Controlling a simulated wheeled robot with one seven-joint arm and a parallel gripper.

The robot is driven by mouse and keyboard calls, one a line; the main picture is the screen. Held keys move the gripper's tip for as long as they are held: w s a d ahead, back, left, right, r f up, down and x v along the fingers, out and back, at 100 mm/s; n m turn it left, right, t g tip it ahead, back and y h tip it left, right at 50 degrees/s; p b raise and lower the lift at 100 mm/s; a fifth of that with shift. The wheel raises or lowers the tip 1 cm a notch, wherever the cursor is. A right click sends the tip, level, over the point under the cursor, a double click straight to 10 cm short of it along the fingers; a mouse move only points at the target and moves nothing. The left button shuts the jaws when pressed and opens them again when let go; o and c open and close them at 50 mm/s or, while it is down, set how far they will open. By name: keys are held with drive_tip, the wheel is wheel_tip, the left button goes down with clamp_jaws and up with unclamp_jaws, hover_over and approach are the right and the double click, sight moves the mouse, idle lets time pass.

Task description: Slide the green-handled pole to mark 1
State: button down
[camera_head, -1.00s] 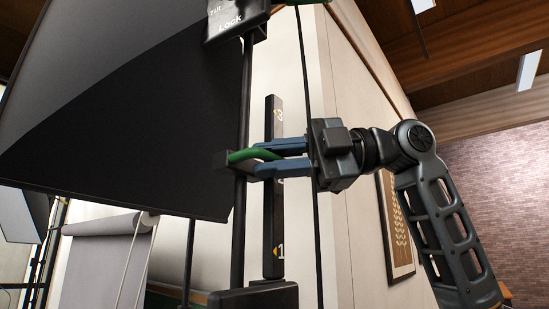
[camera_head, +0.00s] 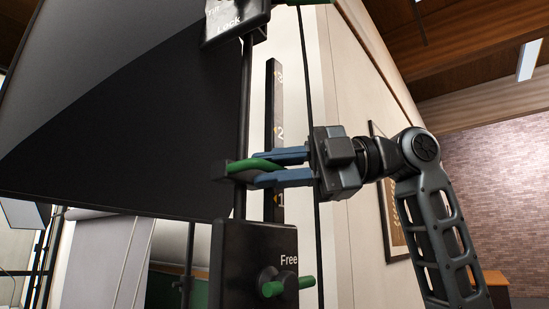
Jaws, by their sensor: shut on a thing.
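The green handle (camera_head: 254,166) sits on a dark bracket around the thin dark upright pole (camera_head: 247,90). My gripper (camera_head: 262,168) is shut on the green handle, coming from the right, with one blue finger above and one below. A black marked bar (camera_head: 270,105) stands just behind the pole. It carries 3 near the top, 2 (camera_head: 280,133) below it, and 1 (camera_head: 280,199) near the bottom. The handle is level with a spot between marks 1 and 2. The fingers cover part of the bar.
A black box (camera_head: 250,255) marked "Free", with a green knob (camera_head: 287,287), stands below the handle. A box (camera_head: 232,22) marked "Lock" is above. A large dark panel (camera_head: 120,120) fills the left. A thin dark line runs upright by my gripper.

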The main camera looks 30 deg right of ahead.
drive_tip(key=shift+f+b, duration=0.7)
drive_tip(key=shift+f, duration=1)
drive_tip(key=c, duration=1.1)
unclamp_jaws()
drive_tip(key=shift+c, duration=0.2)
drive_tip(key=shift+r, duration=0.1)
drive_tip(key=v, duration=0.8)
drive_tip(key=shift+b, duration=0.45)
